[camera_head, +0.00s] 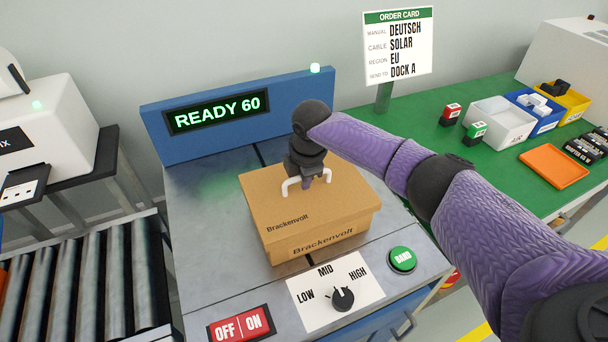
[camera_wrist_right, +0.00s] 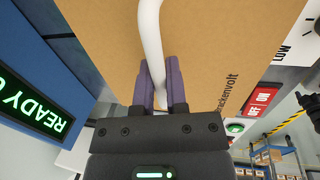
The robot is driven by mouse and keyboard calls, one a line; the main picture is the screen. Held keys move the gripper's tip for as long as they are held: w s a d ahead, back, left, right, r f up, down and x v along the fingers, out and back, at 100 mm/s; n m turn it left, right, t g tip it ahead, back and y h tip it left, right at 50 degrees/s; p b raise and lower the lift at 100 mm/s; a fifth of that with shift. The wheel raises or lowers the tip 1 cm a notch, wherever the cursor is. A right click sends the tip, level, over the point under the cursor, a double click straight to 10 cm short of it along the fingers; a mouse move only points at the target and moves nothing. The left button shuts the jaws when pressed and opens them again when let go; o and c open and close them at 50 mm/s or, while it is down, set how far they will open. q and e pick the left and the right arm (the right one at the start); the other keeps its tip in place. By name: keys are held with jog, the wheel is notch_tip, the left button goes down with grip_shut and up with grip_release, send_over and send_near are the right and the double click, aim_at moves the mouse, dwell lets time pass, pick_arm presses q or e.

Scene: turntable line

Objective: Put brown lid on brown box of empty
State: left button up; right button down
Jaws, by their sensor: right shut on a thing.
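The brown lid (camera_head: 275,199) with a white handle (camera_head: 293,184) sits on top of the brown box (camera_head: 325,241) on the metal machine top. "Brackenvolt" is printed on both. My right gripper (camera_head: 306,181) is above the lid, shut on the white handle. In the right wrist view the purple fingers of my right gripper (camera_wrist_right: 160,88) close around the white handle (camera_wrist_right: 151,35), with the brown lid (camera_wrist_right: 215,45) behind. Whether the lid is fully seated cannot be told. The inside of the box is hidden. My left gripper is not in view.
A blue panel reads "READY 60" (camera_head: 217,108) behind the box. In front are a LOW/MID/HIGH dial (camera_head: 342,298), a green BAND button (camera_head: 402,259) and an OFF/ON switch (camera_head: 241,324). Rollers (camera_head: 85,275) lie left. A green table (camera_head: 488,178) at right holds bins and an orange tray (camera_head: 553,166).

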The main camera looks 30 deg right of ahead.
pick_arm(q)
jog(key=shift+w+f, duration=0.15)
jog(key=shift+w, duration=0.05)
pick_arm(e)
jog(key=shift+f, duration=0.3)
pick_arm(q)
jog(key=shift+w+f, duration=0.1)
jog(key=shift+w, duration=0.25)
pick_arm(e)
jog(key=shift+f, duration=0.25)
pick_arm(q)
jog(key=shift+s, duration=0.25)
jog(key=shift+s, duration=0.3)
pick_arm(e)
jog(key=c, duration=0.6)
grip_release()
